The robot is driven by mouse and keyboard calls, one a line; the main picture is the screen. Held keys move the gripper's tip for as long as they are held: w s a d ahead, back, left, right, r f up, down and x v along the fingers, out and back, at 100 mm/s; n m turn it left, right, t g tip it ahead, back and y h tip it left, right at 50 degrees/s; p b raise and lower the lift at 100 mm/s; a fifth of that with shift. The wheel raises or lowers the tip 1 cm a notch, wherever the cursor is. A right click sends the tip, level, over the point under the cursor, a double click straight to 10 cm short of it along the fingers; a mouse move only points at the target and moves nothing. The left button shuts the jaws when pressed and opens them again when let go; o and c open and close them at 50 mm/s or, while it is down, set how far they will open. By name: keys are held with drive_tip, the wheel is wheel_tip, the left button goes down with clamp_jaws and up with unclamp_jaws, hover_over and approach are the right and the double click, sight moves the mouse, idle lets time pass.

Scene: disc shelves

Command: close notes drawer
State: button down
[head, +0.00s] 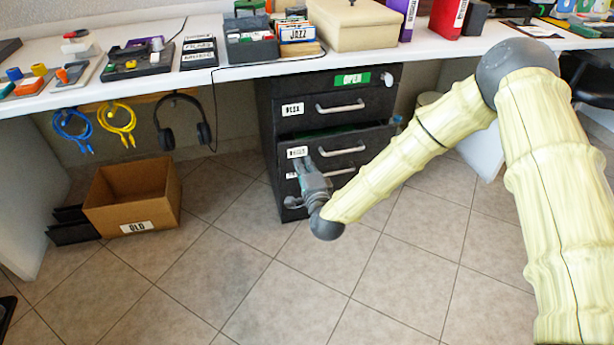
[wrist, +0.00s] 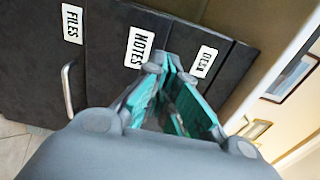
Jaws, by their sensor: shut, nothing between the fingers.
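The notes drawer (head: 330,143) is the middle drawer of a black cabinet under the desk. It stands out a little from the cabinet, and a strip of its green inside shows above its front. Its NOTES label (wrist: 140,47) is clear in the wrist view. My gripper (head: 303,162) is shut and empty at the left part of the drawer front, just below the label. In the wrist view its fingertips (wrist: 168,62) are beside the NOTES label, at or very near the front. I cannot tell if they touch.
The top drawer (head: 330,105) looks shut. The FILES drawer (wrist: 50,85) is below, with its handle (wrist: 68,90). A cardboard box (head: 133,195) marked OLD stands on the floor to the left. Headphones (head: 184,122) hang under the desk. The floor before the cabinet is clear.

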sight(295, 144)
drive_tip(key=b+x, duration=0.2)
drive_tip(key=x, duration=0.4)
drive_tip(key=shift+w+f, duration=0.1)
drive_tip(key=shift+w+a+b, duration=0.25)
drive_tip(key=shift+w+b, duration=0.1)
drive_tip(key=shift+w, duration=0.2)
